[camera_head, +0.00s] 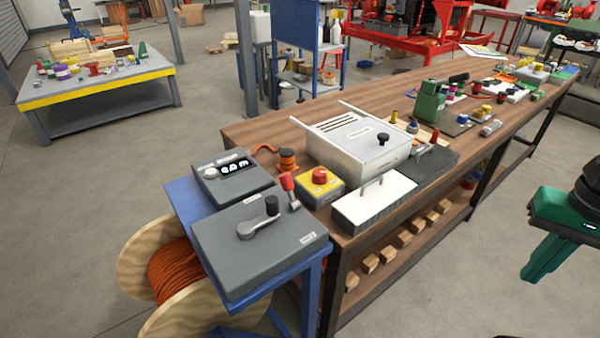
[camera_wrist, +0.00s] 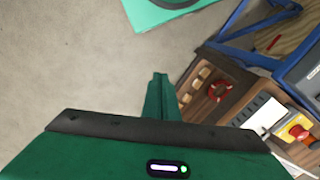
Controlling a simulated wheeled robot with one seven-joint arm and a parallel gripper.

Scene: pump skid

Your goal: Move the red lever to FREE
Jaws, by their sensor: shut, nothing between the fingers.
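The red lever (camera_head: 287,182) has a red grip on a short grey shaft. It stands tilted at the back right edge of a grey control box (camera_head: 260,240), which also carries a grey crank handle with a black knob (camera_head: 271,205). The box's small labels are too small to read. My green gripper (camera_head: 543,262) is at the far right of the head view, over the floor beyond the workbench and far from the lever. Its fingers are together and empty in the wrist view (camera_wrist: 160,84). I cannot make out the lever for sure in the wrist view.
A yellow box with a red button (camera_head: 320,180) sits right of the lever, and a white-topped box (camera_head: 375,200) lies beyond it. Another grey box (camera_head: 231,177) is behind on the blue stand (camera_head: 184,193). The long wooden workbench (camera_head: 240,131) separates my gripper from the lever.

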